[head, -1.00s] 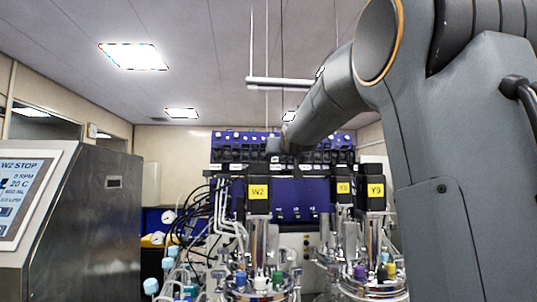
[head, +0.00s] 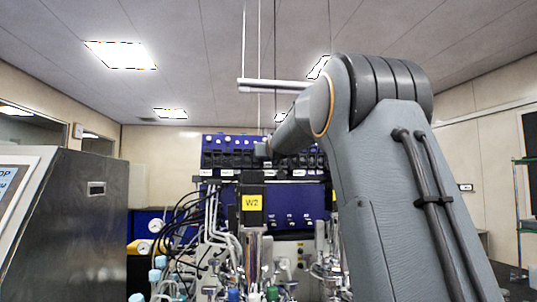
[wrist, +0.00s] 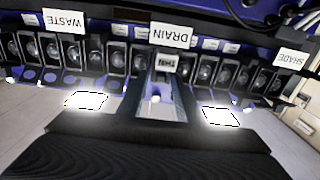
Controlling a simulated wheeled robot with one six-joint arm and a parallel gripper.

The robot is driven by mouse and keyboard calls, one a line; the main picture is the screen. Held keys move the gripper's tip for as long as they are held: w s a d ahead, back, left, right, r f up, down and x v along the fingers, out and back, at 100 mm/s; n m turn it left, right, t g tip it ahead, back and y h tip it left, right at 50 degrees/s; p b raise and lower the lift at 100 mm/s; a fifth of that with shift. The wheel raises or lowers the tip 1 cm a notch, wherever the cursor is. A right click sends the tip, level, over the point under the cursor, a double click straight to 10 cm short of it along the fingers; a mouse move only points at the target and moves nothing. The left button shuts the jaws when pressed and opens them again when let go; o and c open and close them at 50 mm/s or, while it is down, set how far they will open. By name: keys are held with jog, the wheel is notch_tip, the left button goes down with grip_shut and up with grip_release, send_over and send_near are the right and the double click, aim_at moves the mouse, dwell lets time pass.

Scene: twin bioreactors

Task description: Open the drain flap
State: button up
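In the wrist view the white DRAIN label (wrist: 171,33) is at the top centre of a dark panel with a row of small windowed flaps. Below it a dark flap or slot carries a small plate that I cannot read (wrist: 168,63). My gripper (wrist: 158,99) points at this spot. Its two dark fingers stand apart with a gap between them, and I see nothing held. Whether they touch the flap I cannot tell. In the head view my arm reaches to the blue panel (head: 222,155), and its end is small and partly hidden there.
The WASTE label (wrist: 64,20) and SHADE label (wrist: 292,60) flank the DRAIN label. In the head view a W2-tagged unit (head: 252,203) stands below the panel among tubes and glassware. A steel cabinet (head: 75,225) is on the left. A rail (head: 272,85) hangs above.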

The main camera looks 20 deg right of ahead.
jog(key=shift+w, duration=0.15)
jog(key=c, duration=0.7)
jog(key=g+p, duration=0.1)
jog(key=p, duration=0.4)
jog(key=shift+r, duration=0.4)
jog(key=p, duration=0.3)
jog(key=shift+g+y, duration=0.3)
jog(key=shift+g, duration=0.1)
jog(key=shift+r+g, duration=0.15)
jog(key=shift+g, duration=0.65)
jog(key=shift+w+r+g+y, duration=0.1)
jog(key=shift+r+g+y, duration=0.25)
jog(key=shift+g, duration=0.55)
jog(key=shift+w+r+g+y, duration=0.1)
jog(key=shift+r+g+y, duration=0.25)
jog(key=shift+g, duration=0.55)
jog(key=shift+s+f+g, duration=0.1)
jog(key=shift+s+g, duration=0.05)
jog(key=shift+g, duration=0.15)
